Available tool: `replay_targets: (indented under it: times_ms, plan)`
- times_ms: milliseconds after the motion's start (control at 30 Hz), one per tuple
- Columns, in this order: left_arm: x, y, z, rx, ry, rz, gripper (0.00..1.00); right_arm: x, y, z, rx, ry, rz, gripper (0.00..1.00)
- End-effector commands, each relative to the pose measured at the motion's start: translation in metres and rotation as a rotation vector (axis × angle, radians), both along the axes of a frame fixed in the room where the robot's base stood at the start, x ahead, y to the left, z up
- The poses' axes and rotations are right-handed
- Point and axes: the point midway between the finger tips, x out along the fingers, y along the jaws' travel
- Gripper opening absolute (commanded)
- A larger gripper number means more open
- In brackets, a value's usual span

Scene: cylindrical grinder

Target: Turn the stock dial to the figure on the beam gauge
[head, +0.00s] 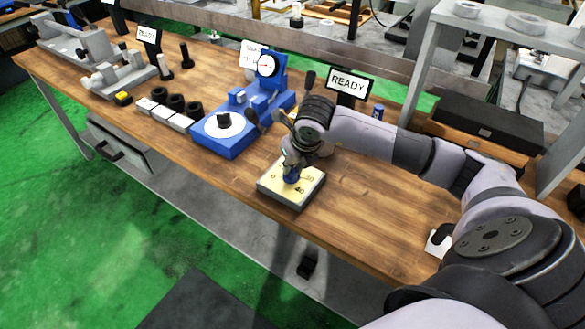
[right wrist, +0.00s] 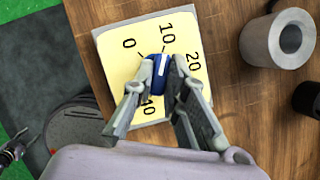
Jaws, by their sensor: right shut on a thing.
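The stock dial is a yellow plate (head: 308,190) on a grey block at the table's front edge, with a blue knob (head: 291,175) at its middle. In the right wrist view the plate (right wrist: 107,67) shows 0, 10, 20 and 40; another part is hidden by my fingers. My right gripper (right wrist: 168,80) is shut on the blue knob (right wrist: 157,72).
A READY sign (head: 348,83) stands behind my right arm. Several black rings (head: 176,102) and white blocks lie left of the blue stand. A grey cylinder (right wrist: 285,38) stands right of the dial.

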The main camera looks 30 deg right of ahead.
Motion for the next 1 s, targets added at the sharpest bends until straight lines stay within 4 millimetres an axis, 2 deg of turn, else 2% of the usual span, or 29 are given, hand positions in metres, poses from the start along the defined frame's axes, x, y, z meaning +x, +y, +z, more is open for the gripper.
replay_targets:
  times_ms: [633,667,933,1000]
  plan:
    - [-0.0003,-0.0001,-0.0045,0.0,0.0,0.0,0.44,0.0011,-0.0003,0.0019,0.0,-0.003,-0.055,0.0]
    - [-0.0003,-0.0001,-0.0045,0.0,0.001,0.0,0.44,0.0011,-0.0003,0.0019,0.0,-0.003,-0.055,0.14]
    - [-0.0004,0.0,-0.0047,0.0,0.001,0.0,0.44,0.0005,0.0,0.0009,0.0,-0.001,-0.054,0.32]
    - [-0.0003,-0.0001,-0.0046,0.0,0.001,0.0,0.44,0.0005,0.0001,0.0007,0.0,-0.001,-0.054,0.33]
